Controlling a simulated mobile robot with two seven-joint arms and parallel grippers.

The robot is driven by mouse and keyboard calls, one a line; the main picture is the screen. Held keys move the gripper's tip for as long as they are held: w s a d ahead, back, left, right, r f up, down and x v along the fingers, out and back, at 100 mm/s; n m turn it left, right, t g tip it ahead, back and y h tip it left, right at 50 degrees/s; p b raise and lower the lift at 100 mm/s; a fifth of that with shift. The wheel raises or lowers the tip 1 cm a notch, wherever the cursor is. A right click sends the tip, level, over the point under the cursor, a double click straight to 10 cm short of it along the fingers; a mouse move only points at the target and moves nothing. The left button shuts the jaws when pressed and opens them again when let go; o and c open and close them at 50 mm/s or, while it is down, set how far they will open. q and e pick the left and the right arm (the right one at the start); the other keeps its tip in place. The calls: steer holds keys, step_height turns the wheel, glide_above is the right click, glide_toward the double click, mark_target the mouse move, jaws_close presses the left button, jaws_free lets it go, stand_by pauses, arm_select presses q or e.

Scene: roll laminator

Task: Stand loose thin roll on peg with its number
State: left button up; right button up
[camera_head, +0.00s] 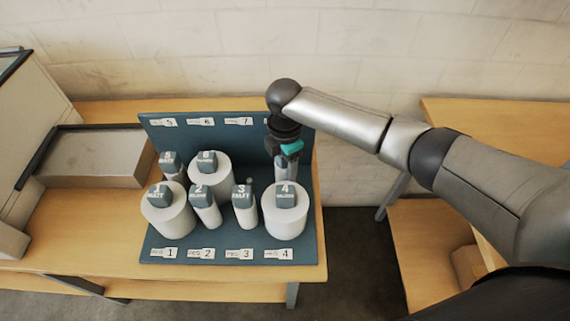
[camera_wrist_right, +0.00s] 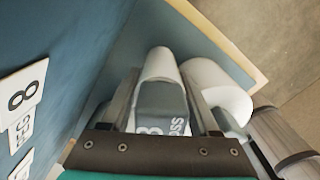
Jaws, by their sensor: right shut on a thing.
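My right gripper (camera_head: 288,157) is shut on a thin white roll (camera_head: 287,171) at the back right of the blue peg stand (camera_head: 153,245). In the right wrist view the roll (camera_wrist_right: 160,64) lies between the two fingers, with a grey tag (camera_wrist_right: 160,104) on its end. The tag's number is partly hidden and looks like 8 or 3. A number 8 label (camera_wrist_right: 23,92) is on the stand's wall beside it. The roll's lower end and any peg under it are hidden, so I cannot tell whether it is seated. My left gripper is not in view.
Thick roll 4 (camera_head: 284,221) stands just in front of the held roll. Thin roll 3 (camera_head: 244,214), thin roll 2 (camera_head: 208,214) and thick roll 1 (camera_head: 170,222) stand leftward. Rolls 5 (camera_head: 172,173) and 6 (camera_head: 223,170) stand behind. A bare peg (camera_head: 249,183) shows behind roll 3.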

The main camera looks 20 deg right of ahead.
steer(key=shift+f+b, duration=0.4)
steer(key=shift+f, duration=0.65)
steer(key=o, duration=1.5)
step_height(320, 180, up, 8)
steer(key=p, duration=0.8)
steer(key=shift+p, duration=0.3)
